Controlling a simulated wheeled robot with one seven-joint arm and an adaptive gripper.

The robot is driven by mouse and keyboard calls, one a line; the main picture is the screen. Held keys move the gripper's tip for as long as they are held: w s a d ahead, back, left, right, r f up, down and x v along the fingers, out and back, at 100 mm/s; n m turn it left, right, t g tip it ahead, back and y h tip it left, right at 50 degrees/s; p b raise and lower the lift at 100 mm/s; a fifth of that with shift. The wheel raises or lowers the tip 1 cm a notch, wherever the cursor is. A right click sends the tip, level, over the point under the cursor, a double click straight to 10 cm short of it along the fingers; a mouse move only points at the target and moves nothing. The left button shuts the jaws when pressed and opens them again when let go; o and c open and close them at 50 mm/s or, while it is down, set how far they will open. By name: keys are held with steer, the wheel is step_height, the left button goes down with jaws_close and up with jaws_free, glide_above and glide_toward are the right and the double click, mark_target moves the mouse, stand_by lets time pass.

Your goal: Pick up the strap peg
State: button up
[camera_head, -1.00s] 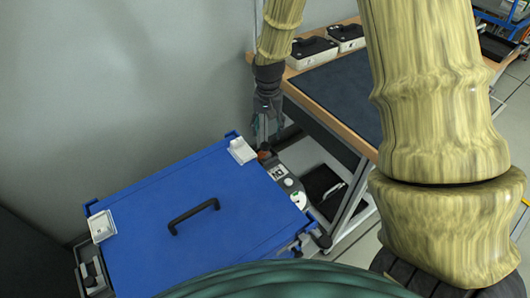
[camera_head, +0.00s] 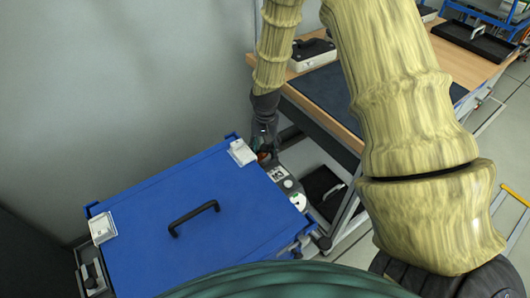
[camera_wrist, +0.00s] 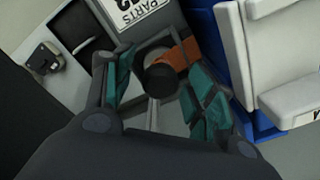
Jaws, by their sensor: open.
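The strap peg appears to be the dark, round-topped piece (camera_wrist: 160,79) with an orange-brown band (camera_wrist: 182,57) beside it in the wrist view. My gripper (camera_wrist: 160,92) is open, with its teal finger pads on either side of the peg's dark top. I cannot tell whether either pad touches it. In the head view my gripper (camera_head: 264,142) points down at the far right corner of the blue case. Only a small orange-brown part of the peg (camera_head: 263,157) shows there, mostly hidden by the gripper.
A blue case lid (camera_head: 190,225) with a black handle (camera_head: 194,217) and white corner pieces lies close by. A workbench (camera_head: 340,95) stands to the right, a plain wall behind.

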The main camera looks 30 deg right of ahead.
steer(key=shift+f, duration=0.15)
steer(key=c, duration=1.2)
jaws_close()
